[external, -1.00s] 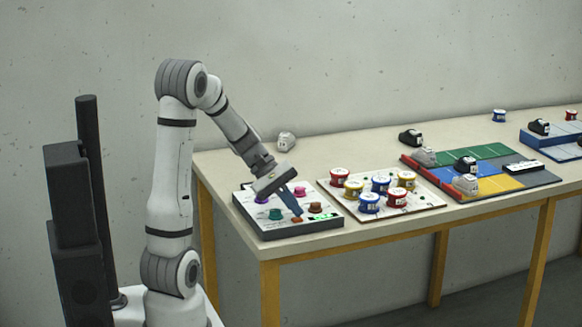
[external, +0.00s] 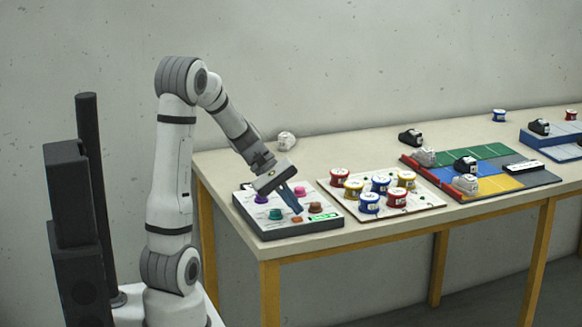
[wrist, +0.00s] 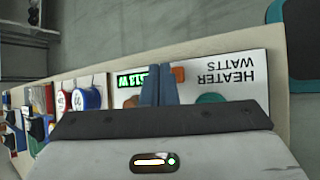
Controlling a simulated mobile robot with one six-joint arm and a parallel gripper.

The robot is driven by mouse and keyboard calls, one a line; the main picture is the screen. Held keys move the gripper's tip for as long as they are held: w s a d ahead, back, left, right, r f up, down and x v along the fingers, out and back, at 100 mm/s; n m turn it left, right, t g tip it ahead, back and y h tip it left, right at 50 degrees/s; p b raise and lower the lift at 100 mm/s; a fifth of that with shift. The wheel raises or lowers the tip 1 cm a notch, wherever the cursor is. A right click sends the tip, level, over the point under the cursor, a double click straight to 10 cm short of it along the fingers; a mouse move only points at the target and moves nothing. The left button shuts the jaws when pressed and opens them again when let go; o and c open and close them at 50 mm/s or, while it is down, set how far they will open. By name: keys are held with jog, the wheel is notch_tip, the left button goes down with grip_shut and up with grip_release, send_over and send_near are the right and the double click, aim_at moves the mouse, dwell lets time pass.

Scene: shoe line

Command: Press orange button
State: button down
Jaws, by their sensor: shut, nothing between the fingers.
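In the wrist view the orange button (wrist: 179,74) shows beside and partly behind my blue fingertips. My gripper (external: 299,212) is shut and empty, pointing down with its tips just above or at the orange button; I cannot tell whether they touch. The closed fingers also show in the wrist view (wrist: 160,70). A green lit display (external: 323,217) is right of the button, and it reads in watts in the wrist view (wrist: 130,79).
The panel also carries teal (external: 275,214), brown (external: 315,207), pink (external: 299,191) and purple round knobs. A white board (external: 420,203) with several red, yellow and blue spools stands close to its right. A coloured mat (external: 505,183) with shoes lies further right.

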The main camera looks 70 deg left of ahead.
notch_tip(320, 180, up, 6)
jog(key=p, duration=0.4)
jog(key=shift+p, duration=0.35)
jog(key=s+d+r+m+g+y+p, duration=0.1)
jog(key=s+d+r+m+y+p, duration=0.1)
jog(key=s+d+m, duration=0.3)
jog(key=s+d+r+m+g+y+p, duration=0.1)
jog(key=s+d+r+m+y+p, duration=0.2)
jog(key=d+m, duration=0.8)
jog(key=s+r+y, duration=0.2)
jog(key=s, duration=0.1)
jog(key=shift+s+d+g, duration=0.2)
jog(key=shift+d+g, duration=0.05)
jog(key=shift+g, duration=0.15)
jog(key=c, duration=2.2)
grip_release()
